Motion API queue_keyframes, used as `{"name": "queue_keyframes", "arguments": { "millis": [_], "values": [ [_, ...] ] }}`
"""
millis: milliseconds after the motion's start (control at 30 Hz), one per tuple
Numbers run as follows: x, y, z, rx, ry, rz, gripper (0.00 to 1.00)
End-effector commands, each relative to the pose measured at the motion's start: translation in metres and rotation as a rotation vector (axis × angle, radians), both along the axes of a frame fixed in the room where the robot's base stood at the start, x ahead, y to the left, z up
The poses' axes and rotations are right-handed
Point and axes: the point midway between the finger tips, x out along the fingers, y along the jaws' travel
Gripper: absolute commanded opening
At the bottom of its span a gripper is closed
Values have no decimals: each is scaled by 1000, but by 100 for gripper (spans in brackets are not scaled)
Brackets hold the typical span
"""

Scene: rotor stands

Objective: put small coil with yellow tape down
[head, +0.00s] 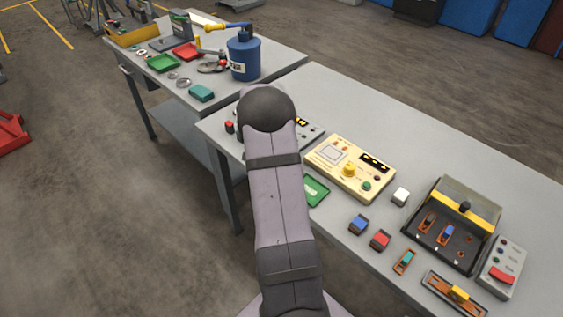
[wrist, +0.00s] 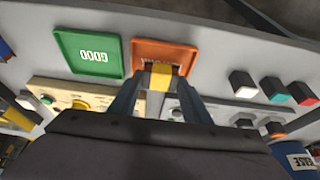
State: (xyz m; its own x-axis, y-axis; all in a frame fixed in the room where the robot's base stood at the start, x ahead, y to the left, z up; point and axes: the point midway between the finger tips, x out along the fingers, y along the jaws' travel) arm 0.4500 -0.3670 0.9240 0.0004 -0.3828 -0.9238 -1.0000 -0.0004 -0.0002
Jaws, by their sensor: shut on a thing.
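In the wrist view my gripper (wrist: 160,88) is shut on the small coil with yellow tape (wrist: 160,78). The yellow band shows between the two fingers. The coil overlaps the near edge of an orange tray (wrist: 183,58); I cannot tell whether it touches the tray or is above it. A green tray (wrist: 92,52) with white markings lies left of the orange tray, and part of a green tray also shows in the head view (head: 314,190). In the head view my own arm hides the gripper, the coil and the orange tray.
A beige tester (head: 349,168) stands beside the trays. Blue (head: 358,224) and red (head: 381,240) blocks, a white cube (head: 400,196) and a dark fixture (head: 459,222) are to the right. A blue can (head: 244,58) stands on the far table.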

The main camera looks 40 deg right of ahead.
Motion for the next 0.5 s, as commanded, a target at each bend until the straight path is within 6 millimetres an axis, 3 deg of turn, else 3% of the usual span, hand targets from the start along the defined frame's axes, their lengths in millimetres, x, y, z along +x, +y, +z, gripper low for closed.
{"name": "queue_keyframes", "arguments": {
  "millis": [167,500],
  "values": [
    [0,0,-15,0,0,-1,17],
    [0,0,-18,-1,-1,-1,17]
  ]
}}
